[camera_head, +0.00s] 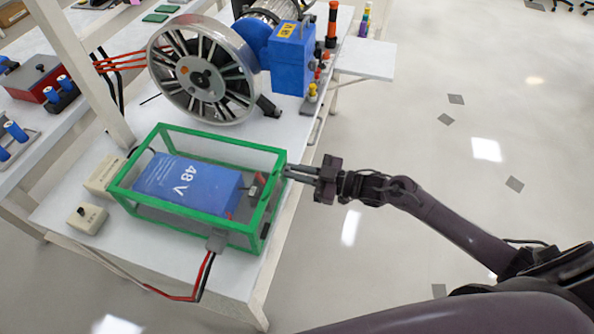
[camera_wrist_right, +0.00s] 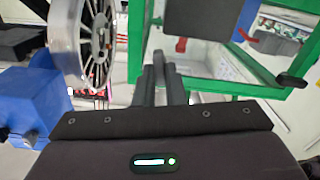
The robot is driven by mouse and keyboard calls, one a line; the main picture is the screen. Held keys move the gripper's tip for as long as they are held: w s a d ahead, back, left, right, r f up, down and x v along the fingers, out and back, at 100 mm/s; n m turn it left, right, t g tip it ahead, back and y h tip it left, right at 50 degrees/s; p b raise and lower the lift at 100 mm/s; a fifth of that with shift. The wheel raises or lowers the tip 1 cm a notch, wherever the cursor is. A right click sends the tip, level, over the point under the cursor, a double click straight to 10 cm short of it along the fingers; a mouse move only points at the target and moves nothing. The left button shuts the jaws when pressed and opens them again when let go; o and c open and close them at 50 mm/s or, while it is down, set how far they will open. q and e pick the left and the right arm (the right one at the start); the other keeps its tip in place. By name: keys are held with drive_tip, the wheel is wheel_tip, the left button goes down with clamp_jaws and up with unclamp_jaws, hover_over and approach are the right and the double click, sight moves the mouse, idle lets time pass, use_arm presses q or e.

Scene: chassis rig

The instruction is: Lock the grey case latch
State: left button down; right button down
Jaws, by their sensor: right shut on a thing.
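The case (camera_head: 170,218) is a clear box with a green frame, with a blue 48 V battery (camera_head: 190,185) inside. It stands on the white table. My right gripper (camera_head: 288,172) reaches the case's right side near the top edge, its fingers close together. In the right wrist view the two dark fingers (camera_wrist_right: 159,62) point at the green frame (camera_wrist_right: 136,45), below a dark grey block (camera_wrist_right: 200,18). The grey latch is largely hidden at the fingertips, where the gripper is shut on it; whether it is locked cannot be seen. My left gripper is out of view.
A spoked wheel (camera_head: 163,92) and a blue unit (camera_head: 293,62) stand behind the case. A grey connector (camera_head: 217,241) with red and black cables is at the case's front. Two beige boxes, one in front (camera_head: 87,219), stand to the left. Open floor lies right of the table.

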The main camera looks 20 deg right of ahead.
drive_tip(key=m, duration=0.2)
drive_tip(key=shift+w+d+m+p, duration=0.1)
drive_tip(key=shift+m+p, duration=0.2)
drive_tip(key=shift+p, duration=0.05)
drive_tip(key=c, duration=1.5)
unclamp_jaws()
drive_tip(key=b+v, duration=0.1)
drive_tip(key=v, duration=0.6)
drive_tip(key=shift+s+d, duration=0.25)
drive_tip(key=shift+d, duration=0.1)
